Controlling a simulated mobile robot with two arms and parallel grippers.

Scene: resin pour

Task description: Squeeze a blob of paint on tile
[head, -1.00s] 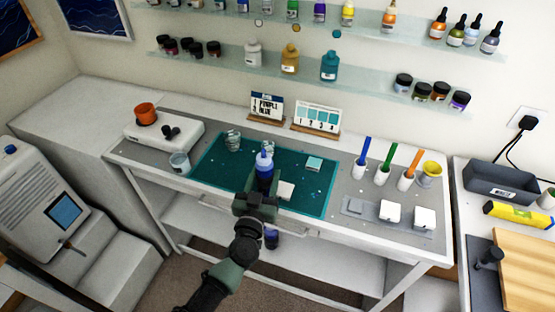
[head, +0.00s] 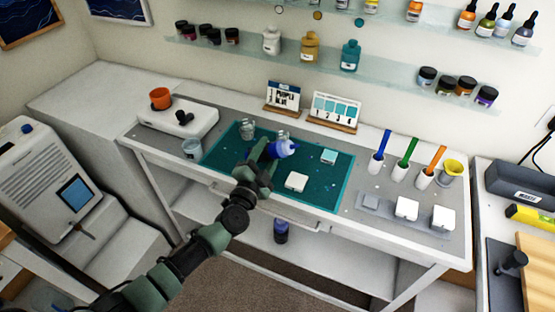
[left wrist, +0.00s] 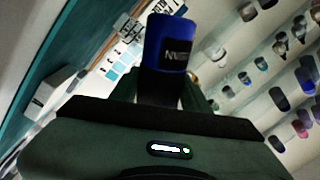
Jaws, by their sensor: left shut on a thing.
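My left gripper (head: 263,157) is shut on a blue paint bottle (head: 284,148) above the green mat (head: 222,162). The bottle is tipped over on its side, with its pale end toward the right. In the left wrist view the blue bottle (left wrist: 172,42) stands out from the jaws, with a dark label. A white tile (head: 296,181) lies flat on the mat, just below and right of the gripper in the head view. A teal-topped tile (head: 329,156) lies farther right on the mat. I see no paint on the white tile. My right gripper is out of view.
Glass cups (head: 247,129) stand at the mat's back edge. Two cards (head: 335,108) stand behind the mat. Colored-handled tools (head: 407,153) in white holders and several pale blocks (head: 406,208) stand at the right. A dark blue bottle (head: 281,230) is on the lower shelf.

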